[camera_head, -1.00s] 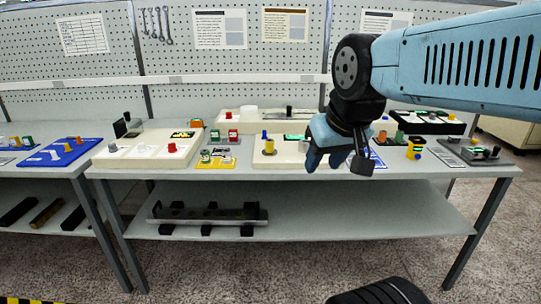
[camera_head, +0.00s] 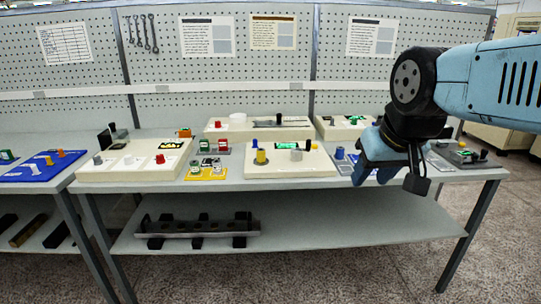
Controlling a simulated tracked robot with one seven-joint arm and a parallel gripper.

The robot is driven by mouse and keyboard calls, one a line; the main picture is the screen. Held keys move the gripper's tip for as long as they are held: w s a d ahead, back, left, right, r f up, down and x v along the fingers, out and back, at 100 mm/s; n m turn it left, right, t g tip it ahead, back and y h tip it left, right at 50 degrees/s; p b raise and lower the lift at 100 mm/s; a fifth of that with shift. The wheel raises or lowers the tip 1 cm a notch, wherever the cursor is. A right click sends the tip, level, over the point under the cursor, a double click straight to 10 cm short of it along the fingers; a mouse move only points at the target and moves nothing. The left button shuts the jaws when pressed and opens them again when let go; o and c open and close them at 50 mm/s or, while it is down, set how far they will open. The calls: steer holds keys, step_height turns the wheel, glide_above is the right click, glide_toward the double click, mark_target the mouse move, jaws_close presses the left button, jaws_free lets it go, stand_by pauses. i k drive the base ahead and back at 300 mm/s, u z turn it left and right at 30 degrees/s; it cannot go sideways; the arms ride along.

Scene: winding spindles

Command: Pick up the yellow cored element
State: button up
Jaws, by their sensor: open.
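A yellow cylinder (camera_head: 261,156) stands at the front left of a cream board (camera_head: 320,166) on the table, with a blue part just behind or above it. Whether it has a core is too small to tell. Another yellow piece with dark marks, seen earlier at the right of the table, is now hidden behind my arm. My gripper (camera_head: 374,172) is open over the table's front right part, right of the cream board and apart from the yellow cylinder. I see nothing between its fingers.
Left of the cream board are a yellow plate (camera_head: 206,173) and another cream board (camera_head: 110,173) with a red knob. Behind stands a long cream board (camera_head: 225,131). A grey plate (camera_head: 443,149) with small parts lies at the right. A shelf (camera_head: 330,243) runs below the tabletop.

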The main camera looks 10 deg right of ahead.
mark_target(261, 152)
steer(key=z, duration=0.1)
steer(key=i, duration=1)
steer(key=u, duration=0.05)
